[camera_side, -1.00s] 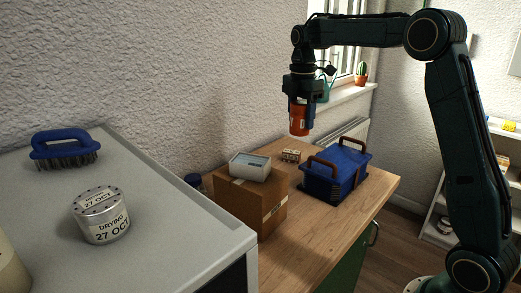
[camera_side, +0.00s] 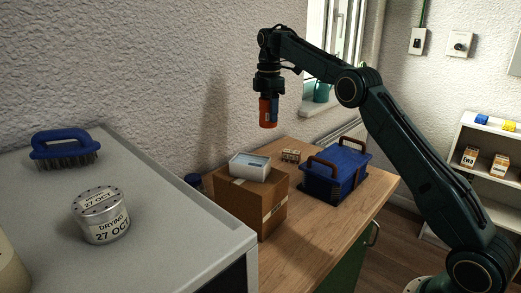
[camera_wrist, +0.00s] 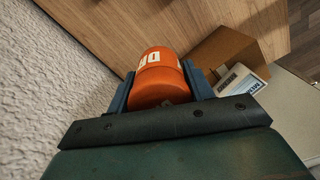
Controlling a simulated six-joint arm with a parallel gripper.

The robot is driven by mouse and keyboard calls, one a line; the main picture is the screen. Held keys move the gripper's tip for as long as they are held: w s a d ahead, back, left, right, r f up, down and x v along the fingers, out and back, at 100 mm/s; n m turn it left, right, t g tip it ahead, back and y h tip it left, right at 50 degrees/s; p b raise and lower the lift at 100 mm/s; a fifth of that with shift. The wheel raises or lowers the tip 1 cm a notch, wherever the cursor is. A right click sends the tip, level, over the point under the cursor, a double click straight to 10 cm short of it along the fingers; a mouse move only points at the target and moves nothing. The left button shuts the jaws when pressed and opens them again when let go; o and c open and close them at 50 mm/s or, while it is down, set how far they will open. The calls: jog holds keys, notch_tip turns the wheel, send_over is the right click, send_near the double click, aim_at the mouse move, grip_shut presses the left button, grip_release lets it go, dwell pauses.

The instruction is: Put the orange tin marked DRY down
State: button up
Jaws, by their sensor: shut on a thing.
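The orange tin (camera_side: 265,112) is held in my gripper (camera_side: 270,104), high above the wooden bench and behind the cardboard box in the side view. In the wrist view the tin (camera_wrist: 160,76) sits between the two blue fingers of my gripper (camera_wrist: 160,84), which touch it on both sides. The tin touches nothing but my gripper.
A cardboard box (camera_side: 236,207) with a white tray (camera_side: 250,167) on top stands on the wooden bench (camera_side: 318,238). A blue crate (camera_side: 335,176) with brown handles is to its right. A grey cabinet top (camera_side: 165,220) carries a silver tin (camera_side: 101,217) and a blue brush (camera_side: 64,146).

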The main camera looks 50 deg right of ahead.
aim_at(265, 124)
jog(key=shift+w+a+f, duration=0.15)
jog(key=shift+w+f, duration=0.25)
jog(key=shift+w, duration=0.3)
jog(key=shift+f, duration=0.1)
jog(key=shift+f, duration=9.9)
jog(key=shift+f, duration=0.15)
jog(key=o, duration=1.1)
jog(key=shift+c, duration=0.2)
